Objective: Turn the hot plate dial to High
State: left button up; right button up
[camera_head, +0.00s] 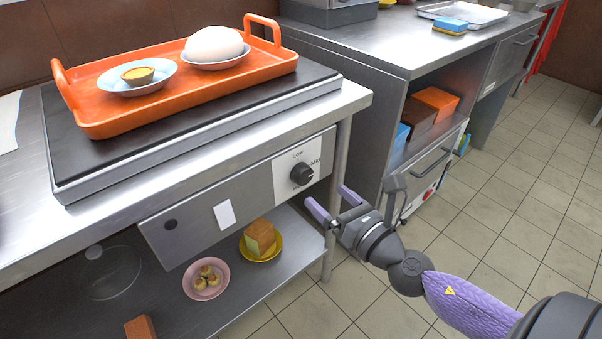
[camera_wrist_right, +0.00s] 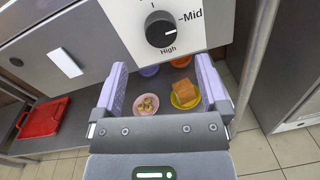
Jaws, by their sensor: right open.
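The hot plate dial (camera_head: 301,174) is a round black knob on a white label on the front panel below the hot plate (camera_head: 190,150). In the right wrist view, the dial (camera_wrist_right: 160,29) shows a white pointer line facing right, roughly toward "Mid". "High" is printed just below the knob there. In the head view, "Low" and "Mid" are readable. My right gripper (camera_head: 333,202) is open and empty, to the right of and slightly below the dial, not touching it. Its two purple fingers (camera_wrist_right: 161,66) stand apart below the dial in the wrist view.
An orange tray (camera_head: 190,112) with two bowls sits on the hot plate. A lower shelf (camera_head: 240,300) holds a pink plate (camera_head: 206,279) and a yellow plate with a bread block (camera_head: 260,240). A table leg (camera_head: 336,220) stands near my right gripper. A steel cabinet (camera_head: 372,120) is to the right.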

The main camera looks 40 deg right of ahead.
aim_at(306, 177)
jog(key=w, duration=0.5)
jog(key=shift+w, duration=0.85)
jog(key=shift+c, duration=1)
jog(key=c, duration=1.1)
grip_shut()
